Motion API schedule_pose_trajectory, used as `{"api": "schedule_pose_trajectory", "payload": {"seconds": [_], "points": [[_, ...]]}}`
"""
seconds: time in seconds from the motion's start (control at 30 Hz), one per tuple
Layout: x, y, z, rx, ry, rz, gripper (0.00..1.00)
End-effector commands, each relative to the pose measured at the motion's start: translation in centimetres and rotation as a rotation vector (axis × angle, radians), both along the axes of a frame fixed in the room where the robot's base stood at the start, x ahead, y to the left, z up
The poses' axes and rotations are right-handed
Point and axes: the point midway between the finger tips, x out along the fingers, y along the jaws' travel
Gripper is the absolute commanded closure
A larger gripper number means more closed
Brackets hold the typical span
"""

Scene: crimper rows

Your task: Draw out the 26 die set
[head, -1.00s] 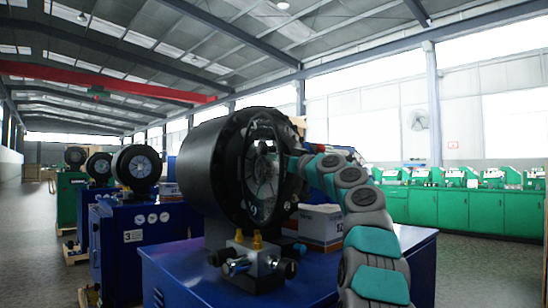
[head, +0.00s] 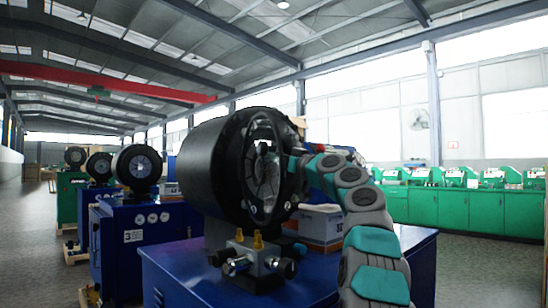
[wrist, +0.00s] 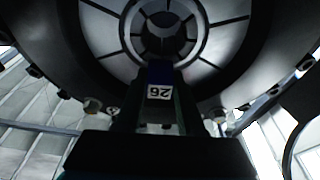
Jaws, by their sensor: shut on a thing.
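The black round crimper head (head: 205,165) stands on a blue cabinet, its open face turned to the right. My gripper is at that face; in the head view its fingers are hidden behind the ring and my arm. In the wrist view my gripper (wrist: 160,115) is shut on the 26 die set (wrist: 160,74), a dark blue piece with a white tag reading 26, upside down in the picture. The die set lies in front of the lower part of the ring of die segments (wrist: 205,75). I cannot tell how far it sits in the head.
A valve block with brass fittings (head: 258,258) stands at the front of the blue cabinet top (head: 185,272). A white and brown box (head: 321,226) is behind my arm. More crimpers (head: 136,168) stand at left, green cabinets (head: 440,207) at back right.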

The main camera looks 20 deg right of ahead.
Motion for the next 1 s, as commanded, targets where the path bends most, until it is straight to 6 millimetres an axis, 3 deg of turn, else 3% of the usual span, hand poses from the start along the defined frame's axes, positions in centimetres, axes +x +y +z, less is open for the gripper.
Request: {"api": "schedule_pose_trajectory", "payload": {"seconds": [0.43, 1.0], "points": [[-0.2, 0.0, 0.1, 0.001, -0.003, 0.0, 1.0], [-2.2, -0.8, 0.1, 0.001, -0.005, -0.002, 1.0]]}}
